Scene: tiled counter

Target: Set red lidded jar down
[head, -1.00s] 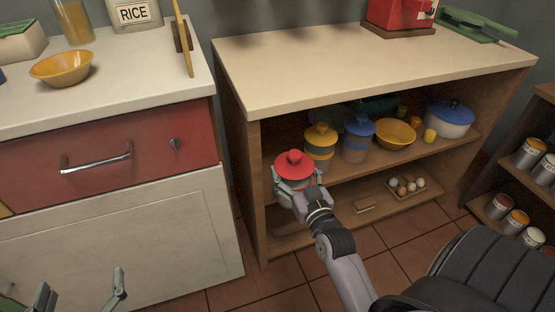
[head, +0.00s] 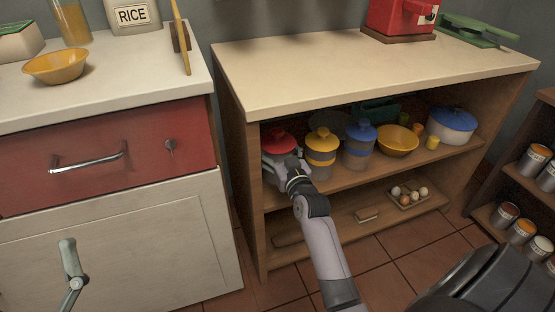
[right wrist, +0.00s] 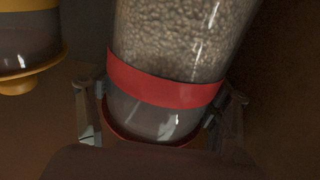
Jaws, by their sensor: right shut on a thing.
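The red lidded jar (head: 278,141) is at the left end of the upper shelf, inside the open cabinet. My right gripper (head: 281,168) is shut on it and hides much of its body in the head view. In the right wrist view the jar (right wrist: 180,45) is clear, with pale grains and a red band, and sits tilted in the picture between the fingers (right wrist: 158,108). I cannot tell whether its base touches the shelf. Part of my left gripper (head: 70,265) shows at the lower left, in front of the white cabinet door; its opening is unclear.
A yellow lidded jar (head: 321,146) stands just right of the red one, then a blue lidded jar (head: 359,145), a yellow bowl (head: 398,140) and a blue-lidded pot (head: 452,125). The countertop (head: 330,70) hangs above the shelf. Eggs (head: 408,194) sit below.

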